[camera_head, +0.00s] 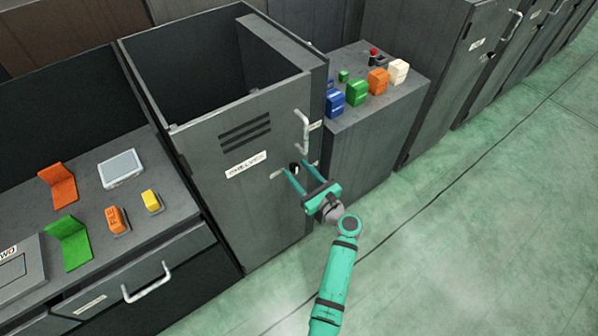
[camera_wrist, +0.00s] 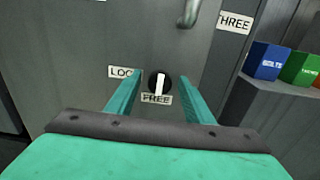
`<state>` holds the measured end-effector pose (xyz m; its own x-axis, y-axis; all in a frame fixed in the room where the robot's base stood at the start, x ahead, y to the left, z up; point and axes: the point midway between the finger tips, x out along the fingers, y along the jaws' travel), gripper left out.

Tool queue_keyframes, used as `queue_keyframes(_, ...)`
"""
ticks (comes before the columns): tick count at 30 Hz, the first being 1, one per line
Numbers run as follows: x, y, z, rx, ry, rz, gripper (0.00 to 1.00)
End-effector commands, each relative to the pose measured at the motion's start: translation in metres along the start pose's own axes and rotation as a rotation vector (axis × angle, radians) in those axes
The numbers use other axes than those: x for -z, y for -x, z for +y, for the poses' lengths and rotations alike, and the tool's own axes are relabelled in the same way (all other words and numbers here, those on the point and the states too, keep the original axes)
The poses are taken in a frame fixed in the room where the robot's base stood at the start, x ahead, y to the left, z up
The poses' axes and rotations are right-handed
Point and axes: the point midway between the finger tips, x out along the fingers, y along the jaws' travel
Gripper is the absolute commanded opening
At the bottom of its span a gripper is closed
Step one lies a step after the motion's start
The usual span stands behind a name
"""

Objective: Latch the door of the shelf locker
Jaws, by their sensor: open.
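The shelf locker (camera_head: 225,195) is a dark grey box with an open top, a vent and a "SHELVES" label. Its door looks closed against the frame. A pale vertical handle (camera_head: 304,132) is on the door's right side. Below it is a round black latch knob (camera_wrist: 159,82) with a white pointer standing upright, also seen in the head view (camera_head: 294,167). A "LOC..." label (camera_wrist: 122,72) is left of the knob and a "FREE" label (camera_wrist: 156,98) is below it. My gripper (camera_head: 297,168) is open and empty, its teal fingers on either side of the knob. Contact is unclear.
A lower cabinet (camera_head: 372,140) to the right carries blue, green, orange and white bins. A counter (camera_head: 95,200) to the left holds coloured holders and a drawer handle (camera_head: 148,283). The green floor (camera_head: 450,230) in front is clear.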

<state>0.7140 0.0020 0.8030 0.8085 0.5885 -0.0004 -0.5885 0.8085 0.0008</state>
Motion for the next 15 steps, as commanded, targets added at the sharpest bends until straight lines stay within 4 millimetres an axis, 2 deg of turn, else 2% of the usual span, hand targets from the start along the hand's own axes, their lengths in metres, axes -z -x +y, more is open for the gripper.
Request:
queue_keyframes(5, -0.0001, 0.0000, -0.0002, 0.000, 0.000, 0.000, 0.47)
queue_keyframes(7, -0.0002, 0.0001, -0.0002, 0.001, 0.001, 0.000, 0.35)
queue_keyframes(10, -0.0002, 0.0002, -0.0003, 0.001, 0.001, 0.000, 0.12)
queue_keyframes(11, -0.0002, 0.0002, -0.0003, 0.001, 0.001, 0.000, 0.07)
queue_keyframes(15, -0.0003, 0.0003, -0.0004, 0.001, 0.002, 0.000, 0.07)
